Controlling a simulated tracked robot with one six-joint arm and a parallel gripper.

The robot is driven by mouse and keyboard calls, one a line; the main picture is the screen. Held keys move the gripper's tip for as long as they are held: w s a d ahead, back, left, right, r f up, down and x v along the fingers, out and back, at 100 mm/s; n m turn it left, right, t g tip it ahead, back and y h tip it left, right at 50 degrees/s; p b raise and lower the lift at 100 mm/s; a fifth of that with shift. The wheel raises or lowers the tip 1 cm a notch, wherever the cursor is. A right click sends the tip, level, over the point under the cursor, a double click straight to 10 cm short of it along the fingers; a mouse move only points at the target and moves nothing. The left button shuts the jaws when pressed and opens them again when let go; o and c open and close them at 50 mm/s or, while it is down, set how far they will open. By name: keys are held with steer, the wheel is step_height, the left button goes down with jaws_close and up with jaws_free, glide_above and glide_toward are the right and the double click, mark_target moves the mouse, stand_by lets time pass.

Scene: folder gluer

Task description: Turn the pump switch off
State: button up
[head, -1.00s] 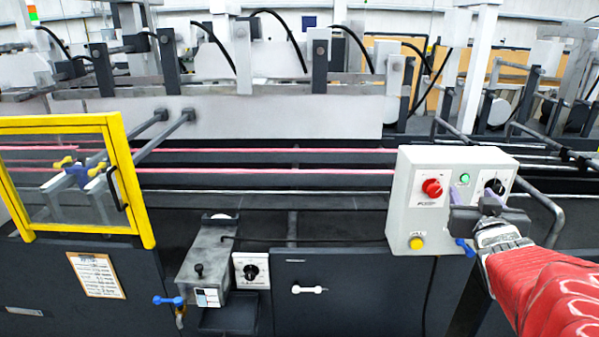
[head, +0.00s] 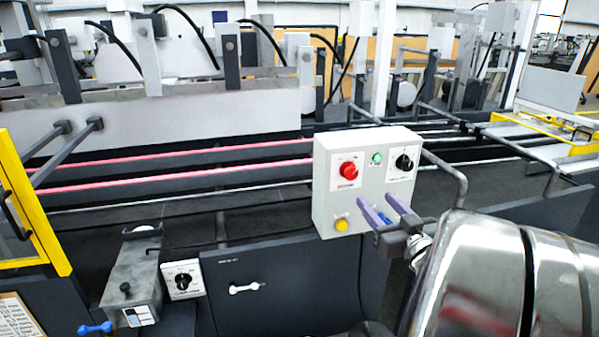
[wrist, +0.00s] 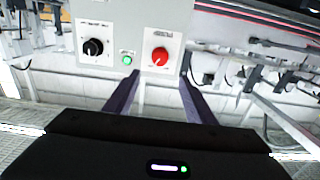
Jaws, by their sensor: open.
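A black rotary switch on a white plate (head: 183,281) sits on the machine front, right of a grey metal tank (head: 132,275). A second black rotary knob (head: 404,162) is on the grey control box (head: 322,190), pointer tilted; the wrist view also shows this knob (wrist: 93,47). The labels are too small to read, so I cannot tell which is the pump switch. My gripper (head: 379,203) is open and empty in front of the box's lower right. Its two purple fingers (wrist: 159,77) point toward the box in the wrist view.
The box also carries a red knob (head: 348,170), a green light (head: 377,157) and a yellow button (head: 341,225). A bent grey rail (head: 450,170) stands right of it. A yellow-framed guard (head: 40,230) is at the left. A white handle (head: 244,288) is on the lower panel.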

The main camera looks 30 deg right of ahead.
mark_target(352, 174)
steer(key=x, duration=1.3)
steer(key=shift+w+d, duration=0.1)
steer(key=shift+w, duration=0.15)
steer(key=c, duration=0.9)
steer(key=shift+c, duration=0.6)
